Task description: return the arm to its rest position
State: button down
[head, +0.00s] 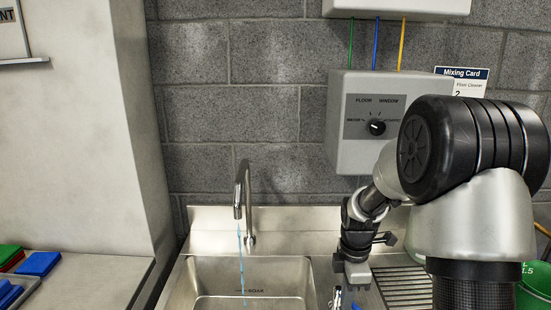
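My arm reaches in from the right side of the head view and bends down beside the sink. My gripper (347,294) points down at the bottom of the picture, over the strip between the sink basin (313,285) and the ribbed drainboard (405,285). The fingertips are small and partly cut off by the bottom edge, so I cannot tell whether they are open or shut or hold anything. A little blue shows beside them.
A thin blue stream falls from the faucet (240,200) into the basin. A grey dispenser (350,155) with a dial hangs behind my arm. A green bucket (535,285) stands at right. Blue pads (38,263) and a green pad (8,254) lie at left.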

jog(key=s+a+r+m+t+p, duration=0.1)
jog(key=s+r+m, duration=0.1)
jog(key=r, duration=0.4)
jog(key=s+r+m+t+p, duration=0.1)
jog(key=s+r+m, duration=0.15)
jog(key=r, duration=0.35)
jog(key=s+a+r+m+t+p, duration=0.2)
jog(key=s+r+m+t+p, duration=0.1)
jog(key=s+r+m, duration=1)
jog(key=s+r, duration=0.2)
jog(key=s, duration=0.1)
jog(key=shift+s+a+t, duration=0.25)
jog(key=shift+a+t, duration=0.05)
jog(key=shift+a, duration=0.05)
jog(key=shift+m, duration=0.25)
jog(key=c, duration=2.1)
grip_release()
jog(key=shift+d, duration=0.1)
